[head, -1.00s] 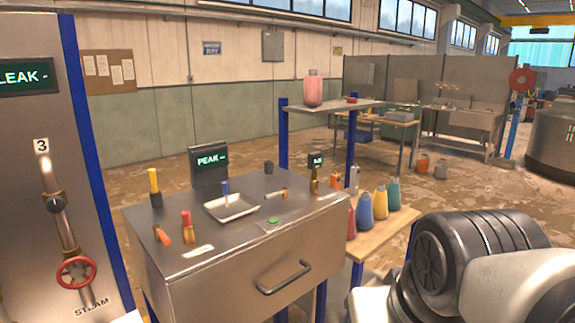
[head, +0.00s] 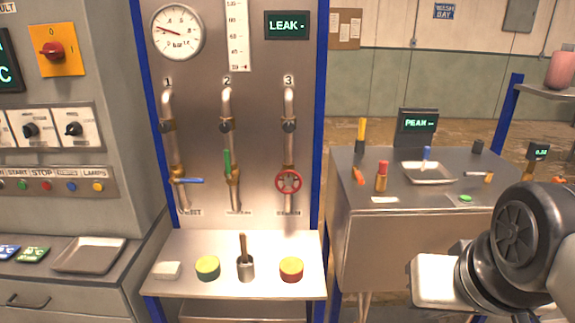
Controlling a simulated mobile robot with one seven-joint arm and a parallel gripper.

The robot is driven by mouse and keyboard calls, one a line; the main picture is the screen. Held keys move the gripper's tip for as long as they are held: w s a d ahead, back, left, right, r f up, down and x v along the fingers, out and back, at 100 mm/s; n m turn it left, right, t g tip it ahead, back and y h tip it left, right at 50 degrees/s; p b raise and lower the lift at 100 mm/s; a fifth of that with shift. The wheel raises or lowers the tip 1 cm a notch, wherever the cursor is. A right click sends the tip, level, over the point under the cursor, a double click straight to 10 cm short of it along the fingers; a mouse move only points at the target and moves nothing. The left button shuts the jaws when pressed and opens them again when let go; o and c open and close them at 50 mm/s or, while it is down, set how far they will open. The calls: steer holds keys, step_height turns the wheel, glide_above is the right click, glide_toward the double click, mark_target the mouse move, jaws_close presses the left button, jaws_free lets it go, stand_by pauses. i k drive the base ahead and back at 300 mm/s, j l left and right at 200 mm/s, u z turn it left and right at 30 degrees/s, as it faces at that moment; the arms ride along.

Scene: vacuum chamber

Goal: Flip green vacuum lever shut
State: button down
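The green vacuum lever (head: 227,163) is on the middle pipe, marked 2, of the upright metal panel. Its handle stands upright, in line with the pipe, above a brass valve body (head: 233,175). The label under this pipe is too small to read surely. My arm shows at the lower right, well to the right of the panel.
A blue lever (head: 188,181) lies level on pipe 1, and a red handwheel (head: 289,182) is on pipe 3. A steel bench (head: 370,220) stands at right.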

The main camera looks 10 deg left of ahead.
mark_target(227, 162)
steer(key=j+u, duration=0.4)
steer(key=i+j+u, duration=0.2)
steer(key=u, duration=0.2)
steer(key=i+j, duration=0.3)
steer(key=i+j+u, duration=0.1)
steer(key=z, duration=0.2)
steer(key=i+j, duration=0.05)
